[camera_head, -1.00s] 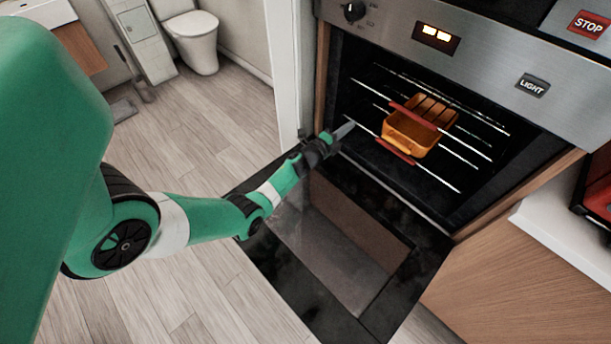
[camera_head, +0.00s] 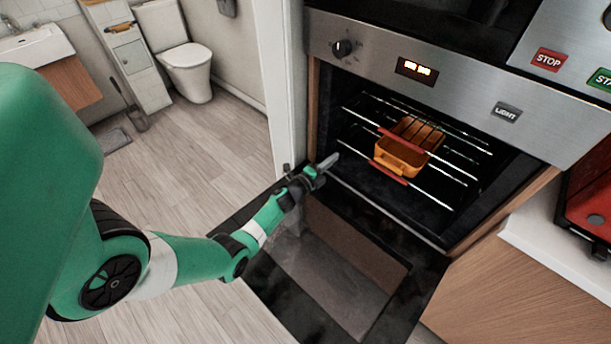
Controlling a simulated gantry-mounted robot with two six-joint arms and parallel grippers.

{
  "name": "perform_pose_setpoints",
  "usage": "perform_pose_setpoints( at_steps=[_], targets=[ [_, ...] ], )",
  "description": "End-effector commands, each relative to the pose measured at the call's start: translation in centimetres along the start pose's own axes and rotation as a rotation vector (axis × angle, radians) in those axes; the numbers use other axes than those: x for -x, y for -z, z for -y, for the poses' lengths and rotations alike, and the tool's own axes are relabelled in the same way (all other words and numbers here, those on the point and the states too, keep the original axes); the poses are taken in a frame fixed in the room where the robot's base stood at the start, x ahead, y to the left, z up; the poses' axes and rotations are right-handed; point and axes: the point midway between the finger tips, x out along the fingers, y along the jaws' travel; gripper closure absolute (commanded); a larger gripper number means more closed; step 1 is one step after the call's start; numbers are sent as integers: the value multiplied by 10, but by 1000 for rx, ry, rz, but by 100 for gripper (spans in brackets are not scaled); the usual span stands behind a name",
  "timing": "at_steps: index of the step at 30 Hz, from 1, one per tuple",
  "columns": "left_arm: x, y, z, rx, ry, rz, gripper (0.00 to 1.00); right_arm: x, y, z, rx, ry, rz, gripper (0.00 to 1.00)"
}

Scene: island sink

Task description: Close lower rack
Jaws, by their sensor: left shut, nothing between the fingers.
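The lower rack (camera_head: 440,199) is a set of thin metal bars inside the open oven cavity. An orange baking dish (camera_head: 402,157) with red handles stands on the rack. My left gripper (camera_head: 331,161) is shut and empty at the left edge of the oven opening, in front of the rack's left side and apart from the dish. I cannot tell whether it touches the rack. My right gripper is not in view.
The oven door (camera_head: 380,320) hangs open and flat below my left arm. The control panel (camera_head: 460,83) with a knob is above the opening. A red appliance (camera_head: 590,200) sits on the counter at right. A toilet (camera_head: 187,65) and floor space lie behind left.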

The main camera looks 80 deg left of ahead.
Motion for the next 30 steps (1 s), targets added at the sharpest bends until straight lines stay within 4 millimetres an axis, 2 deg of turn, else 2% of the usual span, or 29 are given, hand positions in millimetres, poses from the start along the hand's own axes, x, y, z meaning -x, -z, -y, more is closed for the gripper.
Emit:
perform_pose_setpoints(
  at_steps=[1,6,11,15,30],
  targets=[
    [17,-1,7,2,-6,3,100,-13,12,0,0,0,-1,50],
    [60,-1,4,2,-5,4,100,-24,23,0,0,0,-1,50],
    [84,-1,1,2,-4,3,100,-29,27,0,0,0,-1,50],
    [90,-1,0,1,-1,2,100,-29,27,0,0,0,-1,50],
    [90,-1,0,1,-2,2,100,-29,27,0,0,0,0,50]
  ],
)
